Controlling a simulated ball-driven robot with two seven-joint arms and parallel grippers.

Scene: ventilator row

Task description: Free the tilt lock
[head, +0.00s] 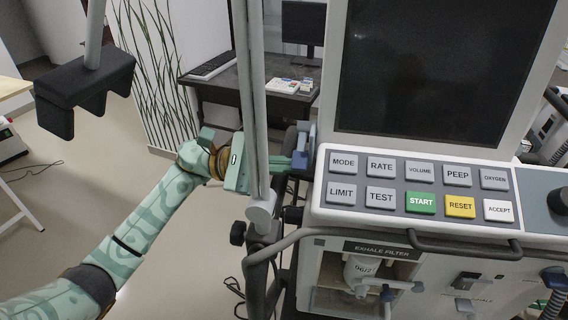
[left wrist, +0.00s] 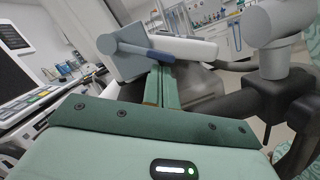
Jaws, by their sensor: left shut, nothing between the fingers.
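The ventilator's screen (head: 430,70) stands upright at the right of the head view, above a panel of labelled buttons. A small blue-grey lever (head: 302,145), which looks like the tilt lock, sits at the left edge of the screen housing. The left wrist view shows its blue and pale handle (left wrist: 150,51) lying roughly level across a block. My left gripper (head: 288,163) is shut and empty, its tips close to the lever. In the left wrist view the fingertips (left wrist: 163,72) are right beside the handle; I cannot tell whether they touch. My right gripper is not in view.
A grey pole (head: 251,100) stands in front of my left gripper in the head view. A grey rail (head: 280,243) runs along the ventilator's front. A dark desk (head: 225,97) with a monitor stands behind.

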